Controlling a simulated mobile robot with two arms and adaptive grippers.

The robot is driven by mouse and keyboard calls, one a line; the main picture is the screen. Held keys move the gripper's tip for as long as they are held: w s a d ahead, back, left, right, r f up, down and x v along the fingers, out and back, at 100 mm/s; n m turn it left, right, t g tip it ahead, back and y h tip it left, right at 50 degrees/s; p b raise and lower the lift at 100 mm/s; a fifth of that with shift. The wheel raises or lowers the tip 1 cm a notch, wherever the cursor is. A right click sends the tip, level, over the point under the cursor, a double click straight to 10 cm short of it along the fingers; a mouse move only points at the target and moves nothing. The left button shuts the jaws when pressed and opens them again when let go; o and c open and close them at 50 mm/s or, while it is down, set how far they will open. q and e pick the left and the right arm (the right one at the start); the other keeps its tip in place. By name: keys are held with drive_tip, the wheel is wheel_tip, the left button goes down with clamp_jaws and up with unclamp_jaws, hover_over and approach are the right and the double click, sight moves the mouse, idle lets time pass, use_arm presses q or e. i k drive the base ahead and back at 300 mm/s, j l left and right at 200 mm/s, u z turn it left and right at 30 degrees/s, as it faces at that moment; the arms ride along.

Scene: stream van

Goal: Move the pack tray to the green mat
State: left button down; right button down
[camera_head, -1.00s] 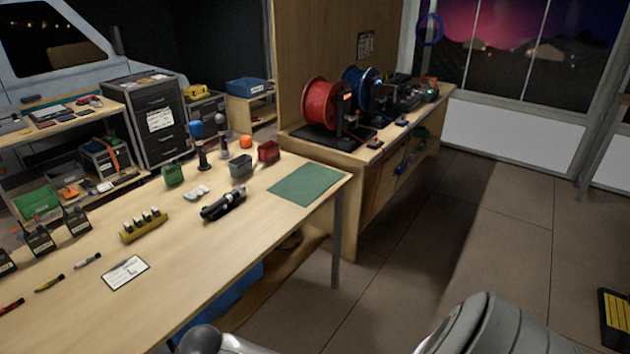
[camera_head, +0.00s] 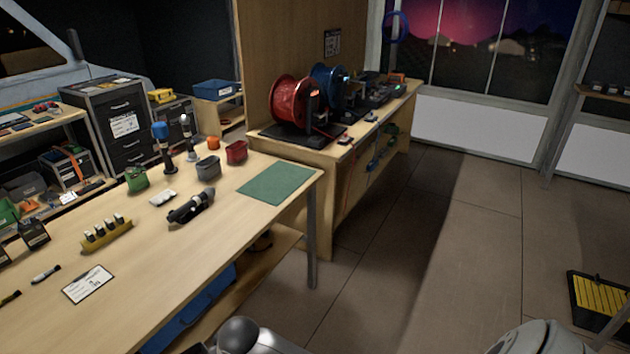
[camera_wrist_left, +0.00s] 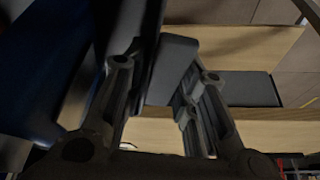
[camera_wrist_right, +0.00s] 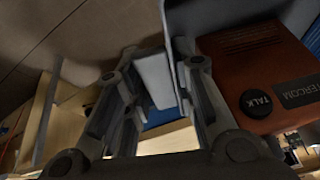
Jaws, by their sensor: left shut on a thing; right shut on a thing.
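The green mat (camera_head: 276,184) lies flat and bare at the right end of the long wooden table. The pack tray is outside the head view, as are both gripper tips. In the left wrist view my left gripper (camera_wrist_left: 165,72) is shut on a dark grey piece (camera_wrist_left: 178,50), seemingly the tray's handle or rim. In the right wrist view my right gripper (camera_wrist_right: 152,75) is shut on a pale grey piece (camera_wrist_right: 157,78) of the tray. A brown-orange intercom box (camera_wrist_right: 258,65) with a black TALK button sits just beside that grey wall, apparently inside the tray.
A bench with cable reels (camera_head: 290,104) is behind.

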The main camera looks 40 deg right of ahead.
sight(278, 180)
drive_tip(key=i+l+z, duration=0.1)
drive_tip(key=z, duration=0.75)
drive_tip(key=i+l, duration=0.2)
drive_tip(key=i, duration=0.25)
drive_tip(key=i+l, duration=0.25)
drive_tip(key=i, duration=1.8)
drive_tip(key=l+z, duration=0.05)
drive_tip(key=l, duration=0.1)
